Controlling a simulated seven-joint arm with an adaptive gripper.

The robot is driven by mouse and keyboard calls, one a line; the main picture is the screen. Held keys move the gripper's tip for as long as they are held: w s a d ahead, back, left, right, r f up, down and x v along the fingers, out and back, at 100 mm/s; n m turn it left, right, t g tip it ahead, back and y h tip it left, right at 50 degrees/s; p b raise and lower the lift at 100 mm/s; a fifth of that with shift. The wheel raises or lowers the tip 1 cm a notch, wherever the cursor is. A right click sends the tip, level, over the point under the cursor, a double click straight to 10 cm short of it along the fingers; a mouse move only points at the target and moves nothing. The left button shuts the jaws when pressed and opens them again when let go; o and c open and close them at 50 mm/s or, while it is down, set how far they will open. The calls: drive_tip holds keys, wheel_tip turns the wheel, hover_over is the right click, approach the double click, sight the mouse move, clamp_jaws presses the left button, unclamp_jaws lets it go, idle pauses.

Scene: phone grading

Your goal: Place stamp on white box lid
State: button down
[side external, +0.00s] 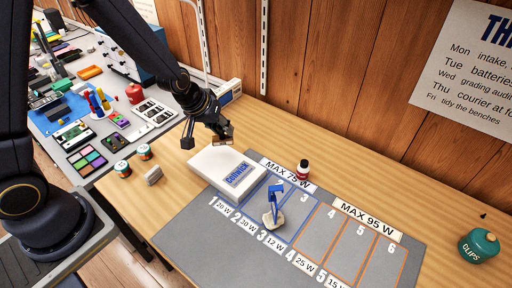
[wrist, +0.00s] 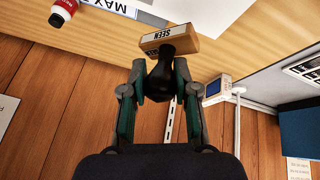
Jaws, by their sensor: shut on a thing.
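The stamp (wrist: 170,40) has a dark knob handle and a wooden block labelled SEEN. My gripper (wrist: 160,75) is shut on the knob, with one green fingertip on each side. In the side view, the stamp (side external: 222,139) hangs from my gripper (side external: 205,128) near the back edge of the white box, apparently above the lid; the exact gap is unclear. The white box (side external: 212,164) lies flat on the table and overlaps the grey mat, with blue lettering on its lid. Its white lid also shows beyond the stamp in the wrist view (wrist: 215,12).
A grey numbered mat (side external: 190,238) holds a blue item on a pale base (side external: 273,210). A small red bottle (side external: 303,169) stands behind it. Two small jars (side external: 144,152) and a grey block (side external: 153,175) sit left of the box. A teal pot (side external: 479,245) stands far right.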

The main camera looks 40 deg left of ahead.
wheel_tip(320, 180, down, 10)
drive_tip(key=shift+r, duration=0.25)
drive_tip(key=shift+f, duration=0.15)
drive_tip(key=c, duration=0.9)
unclamp_jaws()
